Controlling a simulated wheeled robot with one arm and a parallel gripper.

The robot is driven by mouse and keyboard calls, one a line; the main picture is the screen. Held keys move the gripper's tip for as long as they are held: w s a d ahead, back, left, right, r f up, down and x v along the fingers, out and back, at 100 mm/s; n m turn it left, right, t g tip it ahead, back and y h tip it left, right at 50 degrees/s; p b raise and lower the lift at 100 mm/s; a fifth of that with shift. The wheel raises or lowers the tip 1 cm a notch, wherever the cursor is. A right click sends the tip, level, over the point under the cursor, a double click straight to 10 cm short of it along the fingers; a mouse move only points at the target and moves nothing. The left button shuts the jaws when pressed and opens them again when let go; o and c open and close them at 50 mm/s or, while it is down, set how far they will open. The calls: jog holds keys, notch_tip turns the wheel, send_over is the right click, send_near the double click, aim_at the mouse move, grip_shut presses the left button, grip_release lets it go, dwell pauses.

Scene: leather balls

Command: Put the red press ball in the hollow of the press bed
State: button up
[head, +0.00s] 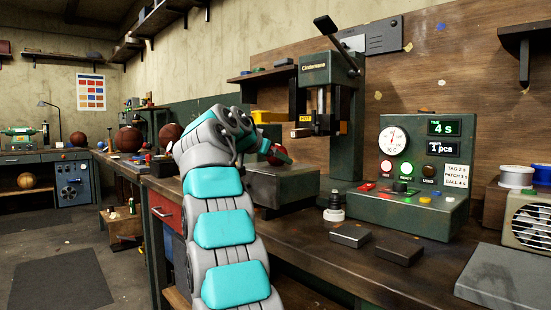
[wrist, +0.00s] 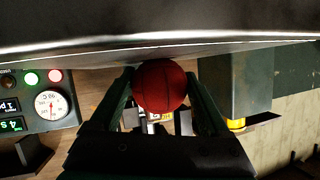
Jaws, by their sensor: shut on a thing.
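The red press ball (wrist: 160,86) is between the two fingers of my gripper (wrist: 162,98) in the wrist view. In the head view the ball (head: 275,158) shows as a small red patch, mostly hidden by my gripper (head: 281,152). The press bed (head: 283,186) is a grey block on the bench, under the press head. The ball appears just above or at the bed's top. A dark surface with a pale edge (wrist: 100,30) spans the top of the wrist view, close to the ball. The hollow is hidden, and I cannot tell whether the ball touches the bed.
The green press (head: 329,85) stands behind the bed, with its lever raised. A control box (head: 415,185) with a gauge and lit buttons is to the right. Two dark blocks (head: 350,235) and a black-and-white knob (head: 334,207) lie in front. Bare bench is at the front.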

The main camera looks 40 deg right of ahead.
jog(key=shift+f+b, duration=0.5)
jog(key=o, duration=1.2)
jog(key=shift+f, duration=0.2)
jog(key=shift+r, duration=0.1)
jog(key=shift+r+p, duration=0.35)
jog(key=shift+p, duration=0.25)
jog(key=v, duration=1.2)
jog(key=shift+r+b, duration=0.25)
jog(key=shift+b, duration=0.2)
